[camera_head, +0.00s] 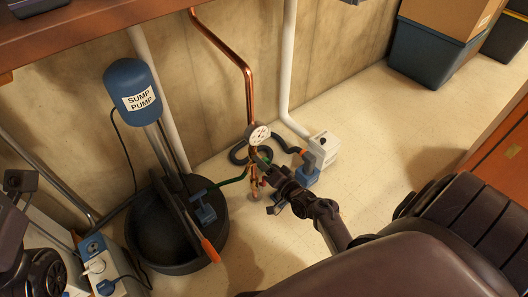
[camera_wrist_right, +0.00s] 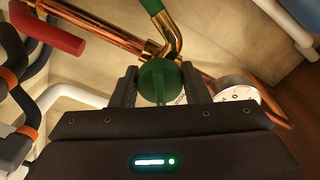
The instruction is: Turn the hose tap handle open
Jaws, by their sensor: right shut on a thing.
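The green tap handle (camera_wrist_right: 160,80) is a round knob between the two dark fingers of my right gripper (camera_wrist_right: 158,88) in the wrist view. The fingers are shut on it from both sides. Behind it is the brass and copper tap fitting (camera_wrist_right: 165,42), with a green piece above. In the head view my right gripper (camera_head: 266,172) reaches the copper pipework below a white dial gauge (camera_head: 258,134) and mostly hides the handle. The gauge also shows in the wrist view (camera_wrist_right: 238,88).
A black tub (camera_head: 150,240) and a blue sump pump (camera_head: 132,86) stand to the left of the tap. A white and blue unit (camera_head: 321,150) on the floor is just right of my gripper. The copper pipe (camera_head: 247,80) runs up the wall.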

